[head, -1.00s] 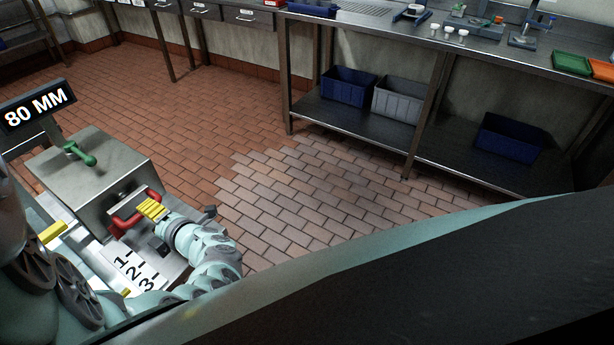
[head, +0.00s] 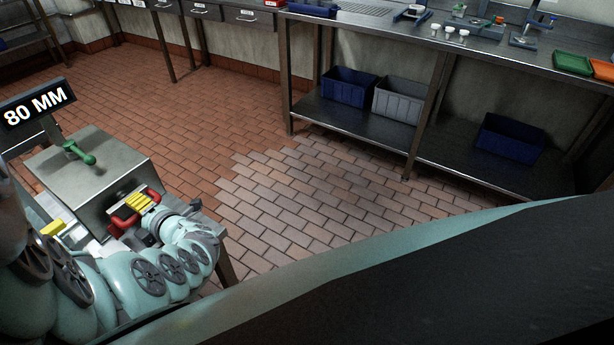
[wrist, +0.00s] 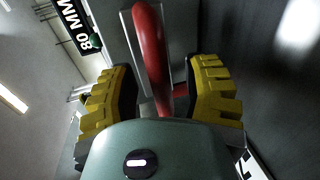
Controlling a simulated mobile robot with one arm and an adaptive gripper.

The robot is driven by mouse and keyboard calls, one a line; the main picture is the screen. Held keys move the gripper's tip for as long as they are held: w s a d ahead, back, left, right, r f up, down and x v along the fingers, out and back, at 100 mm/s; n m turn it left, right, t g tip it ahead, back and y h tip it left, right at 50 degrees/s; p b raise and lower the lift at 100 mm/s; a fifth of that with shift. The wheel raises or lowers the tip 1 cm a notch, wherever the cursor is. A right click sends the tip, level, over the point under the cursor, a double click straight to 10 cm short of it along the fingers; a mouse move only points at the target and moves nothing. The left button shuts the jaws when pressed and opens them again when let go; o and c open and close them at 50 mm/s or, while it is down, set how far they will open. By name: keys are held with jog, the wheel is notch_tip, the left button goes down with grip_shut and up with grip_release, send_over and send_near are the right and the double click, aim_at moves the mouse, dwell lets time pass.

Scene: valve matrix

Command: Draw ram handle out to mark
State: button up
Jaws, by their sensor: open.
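The red ram handle (head: 122,223) sits on the front of a grey metal box (head: 95,180) at the left of the head view. In the wrist view the red handle (wrist: 152,55) runs between the two yellow fingers of my gripper (wrist: 162,95). My gripper is open, with a gap visible on each side of the handle. In the head view my gripper (head: 139,202) is at the handle and hides part of it. A sign (head: 38,107) reads "80 MM". The numbered scale is hidden behind my arm.
The tiled floor between (head: 290,190) is clear.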

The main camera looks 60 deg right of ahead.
jog(key=shift+c, duration=0.2)
grip_shut()
jog(key=shift+s, duration=0.25)
dwell(0.3)
jog(key=shift+s+f+b, duration=0.1)
jog(key=shift+s+b, duration=0.5)
jog(key=shift+s, duration=0.15)
jog(key=shift+f+b+v, duration=0.15)
jog(key=shift+b+v, duration=0.15)
jog(key=shift+v, duration=0.45)
jog(key=shift+f+b+v, duration=0.15)
jog(key=shift+b+v, duration=0.15)
jog(key=shift+v, duration=0.4)
jog(key=f+b+v, duration=0.1)
jog(key=f+v, duration=0.1)
jog(key=v, duration=0.8)
jog(key=shift+s, duration=0.5)
jog(key=shift+d, duration=0.1)
